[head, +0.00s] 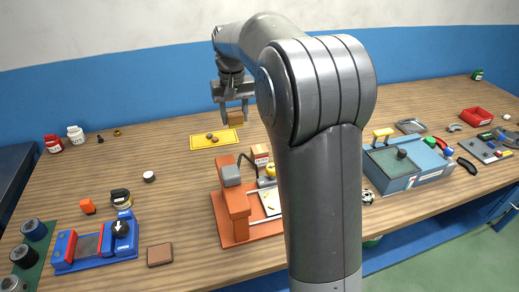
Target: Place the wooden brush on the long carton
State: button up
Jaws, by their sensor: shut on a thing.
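My gripper (234,112) is at the back middle of the head view, above the table near the yellow mat. Its fingers are shut on a small tan-brown block, which looks like the wooden brush (235,118). Its bristles cannot be made out. A small tan box with a red-and-white label (260,154) stands behind the orange machine, to the right of and nearer than my gripper. It may be the long carton, but its length cannot be told, as my arm hides part of the table to its right.
A yellow mat (200,143) with small brown round pieces lies below my gripper. An orange machine (236,210) stands in front. A blue-grey machine (400,165) is on the right, a blue-red device (95,243) on the left. The back left tabletop is mostly clear.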

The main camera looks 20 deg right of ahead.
jog(key=d, duration=1.9)
send_over(259, 148)
notch_tip(259, 148, down, 12)
jog(key=shift+w, duration=0.1)
jog(key=shift+f, duration=2)
jog(key=shift+f, duration=0.1)
jog(key=o, duration=1)
